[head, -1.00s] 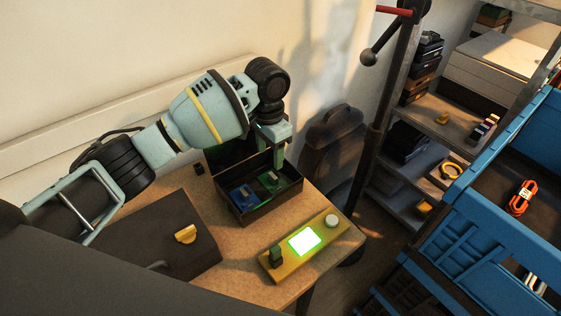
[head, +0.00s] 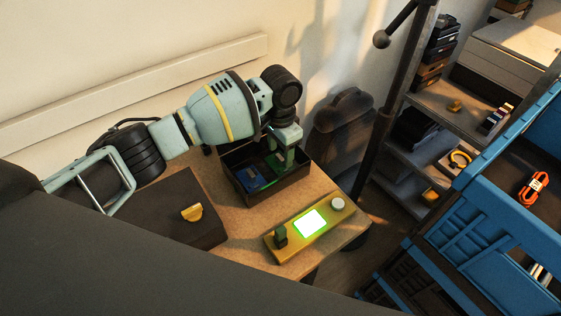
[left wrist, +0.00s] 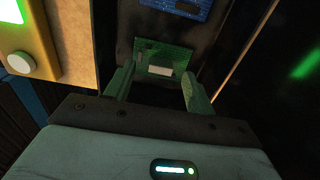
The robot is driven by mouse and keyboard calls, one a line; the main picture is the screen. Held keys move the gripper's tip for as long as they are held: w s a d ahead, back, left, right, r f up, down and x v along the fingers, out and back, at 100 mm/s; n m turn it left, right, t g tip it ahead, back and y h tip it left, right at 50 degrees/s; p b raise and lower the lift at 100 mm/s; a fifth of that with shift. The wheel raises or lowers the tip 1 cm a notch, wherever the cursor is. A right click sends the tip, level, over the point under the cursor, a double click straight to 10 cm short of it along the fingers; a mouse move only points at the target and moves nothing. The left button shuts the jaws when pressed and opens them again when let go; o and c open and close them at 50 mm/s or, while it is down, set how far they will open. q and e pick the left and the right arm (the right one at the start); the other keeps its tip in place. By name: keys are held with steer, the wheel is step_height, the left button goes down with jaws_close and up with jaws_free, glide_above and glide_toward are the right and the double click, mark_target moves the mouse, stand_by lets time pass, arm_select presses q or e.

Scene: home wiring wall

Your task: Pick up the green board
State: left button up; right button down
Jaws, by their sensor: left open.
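The green board (left wrist: 166,58) lies in the dark open box (head: 265,198), next to a blue board (head: 250,179). In the head view the green board is mostly hidden behind my left gripper (head: 284,160), which reaches down into the box. In the left wrist view my left gripper (left wrist: 157,88) is open, its two fingers apart. The green board shows just beyond and between the fingertips, with a pale part on it. Whether a finger touches the board I cannot tell. My right gripper is not in view.
A yellow device (head: 275,245) with a lit green screen and a white knob stands on the table (head: 222,262) in front of the box. A dark case (head: 165,212) with a yellow catch lies to the left. A blue crate (head: 450,230) and shelves stand to the right.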

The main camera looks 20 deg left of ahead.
mark_target(280, 157)
arm_select(q)
steer(key=shift+f, duration=0.7)
steer(key=shift+c, duration=0.4)
jaws_close()
step_height(280, 157, up, 10)
steer(key=shift+p, duration=0.3)
